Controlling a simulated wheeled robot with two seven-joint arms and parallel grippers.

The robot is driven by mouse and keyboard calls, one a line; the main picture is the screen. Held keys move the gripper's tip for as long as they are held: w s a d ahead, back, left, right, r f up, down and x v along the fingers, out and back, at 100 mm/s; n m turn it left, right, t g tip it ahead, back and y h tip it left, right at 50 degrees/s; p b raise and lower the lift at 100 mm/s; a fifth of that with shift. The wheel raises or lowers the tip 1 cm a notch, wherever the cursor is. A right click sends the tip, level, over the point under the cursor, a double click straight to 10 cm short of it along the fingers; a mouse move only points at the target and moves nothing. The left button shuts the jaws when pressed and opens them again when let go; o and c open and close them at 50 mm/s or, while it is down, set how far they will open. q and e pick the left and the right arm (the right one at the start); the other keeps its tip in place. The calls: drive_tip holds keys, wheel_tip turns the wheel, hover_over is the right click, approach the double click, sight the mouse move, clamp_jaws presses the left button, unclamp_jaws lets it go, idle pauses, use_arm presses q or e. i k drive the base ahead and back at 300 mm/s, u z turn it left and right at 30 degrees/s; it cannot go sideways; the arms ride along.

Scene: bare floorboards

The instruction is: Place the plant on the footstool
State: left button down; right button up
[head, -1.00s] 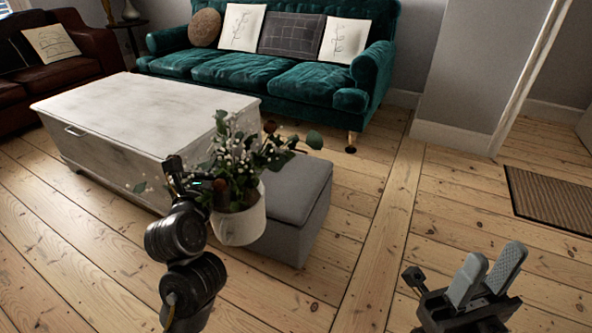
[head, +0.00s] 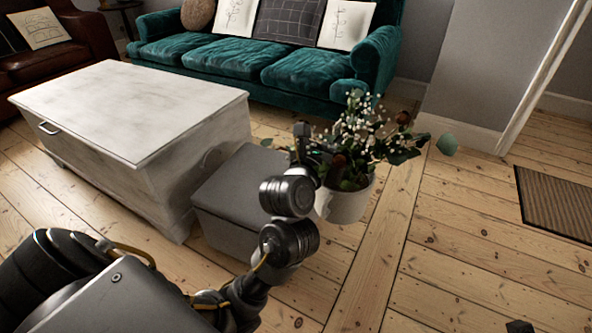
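The plant (head: 345,205), a white pot with green leaves and small white flowers, hangs in the air right of the footstool. My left gripper (head: 322,172) is at the pot's left rim and holds it; leaves and the wrist partly hide the fingers. The footstool (head: 232,185) is a grey box with a flat top, beside the white chest. Its top is bare where I see it, and my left arm covers its right part. Only a small dark tip of my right gripper (head: 519,326) shows at the bottom edge, so its fingers are hidden.
The white chest (head: 130,105) stands directly left of the footstool. A green sofa (head: 270,65) is behind, with a brown sofa (head: 45,65) at far left. A doormat (head: 560,205) lies at right. The floorboards between footstool and mat are clear.

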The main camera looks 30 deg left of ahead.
sight(260, 176)
drive_tip(key=u, duration=0.15)
drive_tip(key=i, duration=0.95)
drive_tip(key=u, duration=0.55)
